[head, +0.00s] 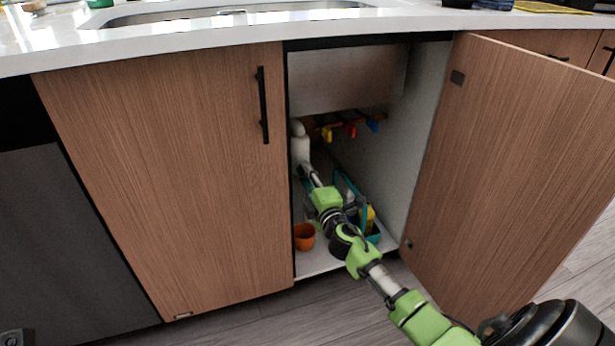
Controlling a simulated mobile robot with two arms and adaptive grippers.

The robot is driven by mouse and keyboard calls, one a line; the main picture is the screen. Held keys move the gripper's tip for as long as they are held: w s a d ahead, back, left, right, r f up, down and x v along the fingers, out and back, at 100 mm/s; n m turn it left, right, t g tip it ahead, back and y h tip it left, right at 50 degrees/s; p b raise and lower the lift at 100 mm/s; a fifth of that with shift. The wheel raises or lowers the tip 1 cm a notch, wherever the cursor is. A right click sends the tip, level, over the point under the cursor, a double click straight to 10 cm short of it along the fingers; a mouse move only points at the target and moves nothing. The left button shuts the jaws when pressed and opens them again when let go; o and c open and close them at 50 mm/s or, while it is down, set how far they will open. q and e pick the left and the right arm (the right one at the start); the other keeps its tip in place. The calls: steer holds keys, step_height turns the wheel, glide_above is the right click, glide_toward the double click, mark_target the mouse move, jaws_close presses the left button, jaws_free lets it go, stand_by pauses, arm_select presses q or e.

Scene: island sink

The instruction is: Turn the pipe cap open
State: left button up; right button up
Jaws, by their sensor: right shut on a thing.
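A white pipe (300,146) stands inside the open sink cabinet at its left side, partly hidden by the closed left door. My right arm reaches into the cabinet from the lower right. My right gripper (306,171) is at the lower end of the white pipe and is shut on the pipe cap there. The cap itself is small and mostly hidden by the gripper, so I cannot tell how far it is turned. My left gripper is not in view.
The right cabinet door (510,165) stands open. An orange cup (304,236) and a teal caddy (386,243) with a yellow item sit on the cabinet floor beside my arm. Red, yellow and blue valve handles (350,130) are above. The left door (170,170) is closed.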

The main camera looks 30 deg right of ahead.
steer(key=shift+n, duration=0.5)
steer(key=o, duration=1.1)
steer(key=shift+s, duration=0.1)
steer(key=v, duration=1.1)
steer(key=shift+s+f, duration=0.1)
steer(key=shift+s, duration=0.3)
steer(key=shift+a, duration=0.1)
